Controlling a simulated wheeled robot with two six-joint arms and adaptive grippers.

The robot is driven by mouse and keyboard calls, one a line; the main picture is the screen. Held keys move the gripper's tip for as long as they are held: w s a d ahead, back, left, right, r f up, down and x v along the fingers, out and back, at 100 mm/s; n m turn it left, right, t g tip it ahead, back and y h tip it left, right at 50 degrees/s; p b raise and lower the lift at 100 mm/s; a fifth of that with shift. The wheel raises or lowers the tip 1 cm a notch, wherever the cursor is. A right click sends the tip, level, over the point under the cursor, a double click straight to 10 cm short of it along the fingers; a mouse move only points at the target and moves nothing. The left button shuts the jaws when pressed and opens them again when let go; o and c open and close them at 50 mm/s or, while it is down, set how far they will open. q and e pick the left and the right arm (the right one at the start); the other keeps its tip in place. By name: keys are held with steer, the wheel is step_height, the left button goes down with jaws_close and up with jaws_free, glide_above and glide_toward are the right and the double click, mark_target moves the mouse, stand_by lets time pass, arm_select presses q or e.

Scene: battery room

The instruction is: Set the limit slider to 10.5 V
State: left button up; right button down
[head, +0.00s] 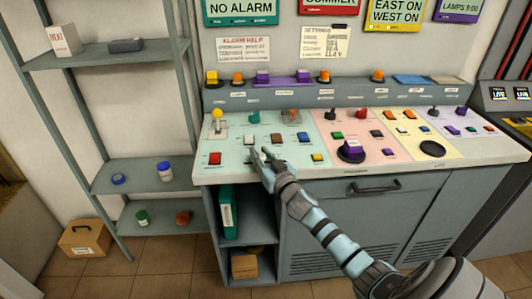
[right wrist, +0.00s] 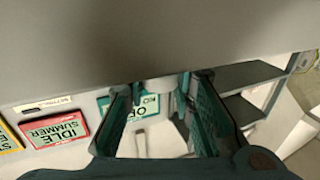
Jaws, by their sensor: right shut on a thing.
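My right gripper (head: 260,156) reaches over the pale green section (head: 228,170) at the left of the sloped console. Its fingers point down at the panel and are shut on a small control there, which looks to be the limit slider. The fingers hide most of it in the head view. In the right wrist view the gripper (right wrist: 165,88) has its fingertips close against the grey console surface (right wrist: 160,35), with a small pale piece between them. The slider's scale and setting cannot be read. My left gripper is not in view.
Close around the gripper are a red button (head: 215,158), a brown button (head: 276,135), a yellow button (head: 318,157) and a lever with a yellow knob (head: 217,116). A purple knob (head: 351,151) is farther right. A shelf rack (head: 150,177) stands left of the console.

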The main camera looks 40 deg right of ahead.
steer(key=shift+w+a, duration=0.1)
steer(key=c, duration=1.4)
jaws_free()
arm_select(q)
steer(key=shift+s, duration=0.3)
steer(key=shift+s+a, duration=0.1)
arm_select(e)
steer(key=s+a, duration=0.2)
steer(key=s, duration=1)
steer(key=shift+w, duration=0.1)
